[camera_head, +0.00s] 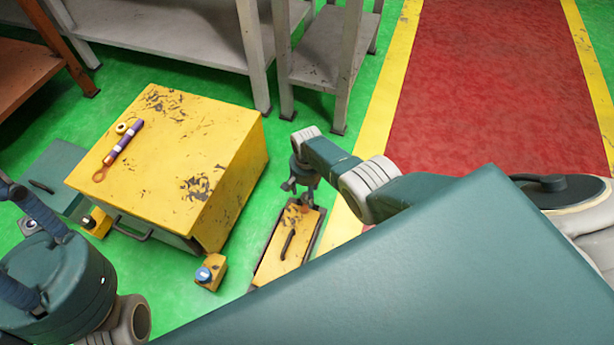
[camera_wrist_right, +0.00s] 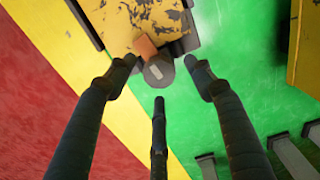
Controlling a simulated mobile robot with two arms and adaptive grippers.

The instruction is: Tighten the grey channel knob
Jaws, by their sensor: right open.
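The grey channel knob (camera_wrist_right: 158,73) shows in the right wrist view as a dark grey rounded knob with a pale mark, beside an orange-brown block (camera_wrist_right: 146,47). It sits at the end of a worn yellow box (camera_head: 278,262) with a black handle. My right gripper (camera_head: 300,188) is over the far end of this box in the head view and hides the knob there. In the wrist view its fingers (camera_wrist_right: 160,95) are spread around the knob, apart from it, and hold nothing.
A large yellow cabinet (camera_head: 190,160) stands left of the box, with a purple-handled tool (camera_head: 124,141) on top. A small yellow block with a blue button (camera_head: 208,272) is between them. Grey shelving (camera_head: 190,38) stands behind. Green floor is clear between the cabinet and the shelving.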

